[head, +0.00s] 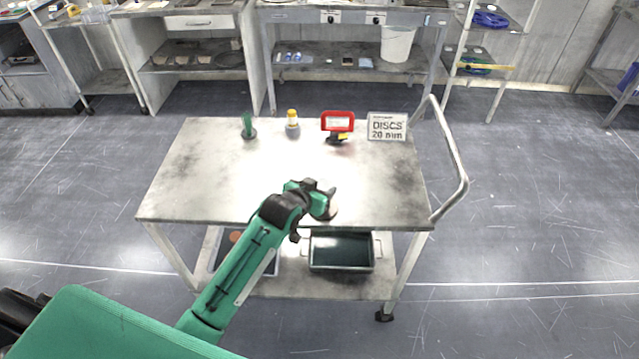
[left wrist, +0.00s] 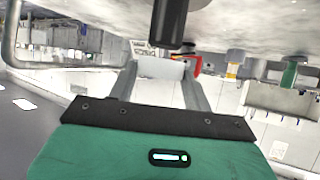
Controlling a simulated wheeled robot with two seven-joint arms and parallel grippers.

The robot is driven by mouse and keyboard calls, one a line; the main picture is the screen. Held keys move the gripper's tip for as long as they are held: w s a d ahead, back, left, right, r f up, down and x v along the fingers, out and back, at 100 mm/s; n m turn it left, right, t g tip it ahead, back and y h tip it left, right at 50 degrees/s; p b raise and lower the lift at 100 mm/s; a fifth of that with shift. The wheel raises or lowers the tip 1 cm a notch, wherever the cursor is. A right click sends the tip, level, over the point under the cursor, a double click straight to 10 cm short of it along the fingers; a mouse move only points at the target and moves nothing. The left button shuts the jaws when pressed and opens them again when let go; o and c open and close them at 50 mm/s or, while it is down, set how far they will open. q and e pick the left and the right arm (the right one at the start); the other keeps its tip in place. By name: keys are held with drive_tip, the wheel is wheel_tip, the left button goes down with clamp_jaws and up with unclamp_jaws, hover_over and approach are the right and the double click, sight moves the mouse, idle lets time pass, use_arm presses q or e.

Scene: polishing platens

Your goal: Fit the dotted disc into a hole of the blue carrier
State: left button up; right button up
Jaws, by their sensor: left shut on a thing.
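My left gripper (head: 328,202) is over the front part of the grey table, pointing away from me. In the left wrist view its two fingers (left wrist: 160,76) stand apart with a pale piece between their tips, taken as the dotted disc; no dots show, and the sign behind may blend with it. A dark post (left wrist: 168,25) with a pale round base stands close by the fingertips. The base (head: 333,213) also shows beside the gripper in the head view. I cannot make out the blue carrier in either view. My right gripper is out of view.
Along the table's (head: 190,190) back edge stand a green item (head: 249,127), a yellow-topped bottle (head: 292,122), a red-framed sign (head: 338,122) and a "DISCS 20 mm" sign (head: 387,127). A dark tray (head: 341,252) is on the lower shelf. The table's left half is clear.

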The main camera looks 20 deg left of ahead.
use_arm(q)
drive_tip(key=shift+f, duration=0.5)
drive_tip(key=shift+f, duration=0.3)
drive_tip(key=o, duration=1)
drive_tip(key=shift+o, duration=0.2)
drive_tip(key=shift+s, duration=0.1)
drive_tip(key=b+v, duration=0.2)
drive_tip(key=v, duration=1.1)
drive_tip(key=shift+s+r, duration=0.15)
drive_tip(key=shift+s, duration=0.15)
